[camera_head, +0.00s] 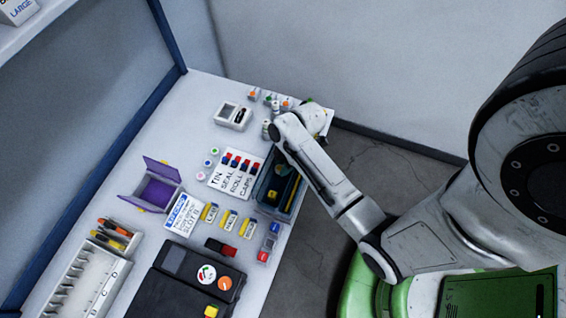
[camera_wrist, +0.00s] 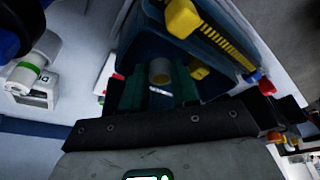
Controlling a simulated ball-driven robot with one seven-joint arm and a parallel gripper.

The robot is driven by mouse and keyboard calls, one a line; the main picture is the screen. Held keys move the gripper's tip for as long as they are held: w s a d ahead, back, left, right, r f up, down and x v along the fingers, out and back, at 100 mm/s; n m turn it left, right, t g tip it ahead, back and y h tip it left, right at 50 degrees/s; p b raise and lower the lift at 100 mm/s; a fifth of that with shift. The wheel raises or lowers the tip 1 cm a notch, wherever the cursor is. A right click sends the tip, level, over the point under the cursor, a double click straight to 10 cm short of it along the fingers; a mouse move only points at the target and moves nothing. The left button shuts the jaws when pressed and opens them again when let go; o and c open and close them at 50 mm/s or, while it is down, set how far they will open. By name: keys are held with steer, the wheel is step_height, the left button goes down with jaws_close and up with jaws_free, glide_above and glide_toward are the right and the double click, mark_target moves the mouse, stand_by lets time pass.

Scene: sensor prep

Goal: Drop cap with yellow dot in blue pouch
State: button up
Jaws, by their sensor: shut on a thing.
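In the wrist view my gripper (camera_wrist: 157,88) is shut on a small grey cylindrical piece (camera_wrist: 160,70), held between two dark green fingers. No yellow dot shows on the side of it facing the camera. Behind it is the open dark-blue container (camera_wrist: 225,45), which appears to be the blue pouch. It also shows at the table's right edge in the head view (camera_head: 297,198), partly hidden by my arm. A yellow-handled tool (camera_wrist: 183,18) and another yellow item (camera_wrist: 198,70) show within it. My fingertips are hidden in the head view.
Small round caps with coloured tops (camera_head: 207,163) stand beside a white label card (camera_head: 228,181). Bare table shows at the upper left.

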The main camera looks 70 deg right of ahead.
steer(key=shift+f, duration=0.2)
steer(key=o, duration=1.1)
steer(key=shift+o, duration=0.2)
step_height(320, 180, up, 7)
steer(key=p, duration=0.6)
steer(key=shift+w+f+p, duration=0.15)
steer(key=shift+f+p, duration=0.05)
steer(key=shift+p, duration=0.15)
steer(key=shift+w+r+p, duration=0.1)
steer(key=shift+r+p, duration=0.2)
steer(key=shift+r, duration=0.05)
steer(key=shift+r, duration=0.25)
steer(key=s+a+r+m+g+h, duration=0.1)
steer(key=s+a+r+m+h, duration=0.1)
steer(key=s+a+r+m, duration=0.5)
steer(key=a+r+m+b, duration=0.1)
steer(key=a+r+m, duration=0.2)
steer(key=shift+s+r+h, duration=0.25)
steer(key=shift+r+h, duration=0.05)
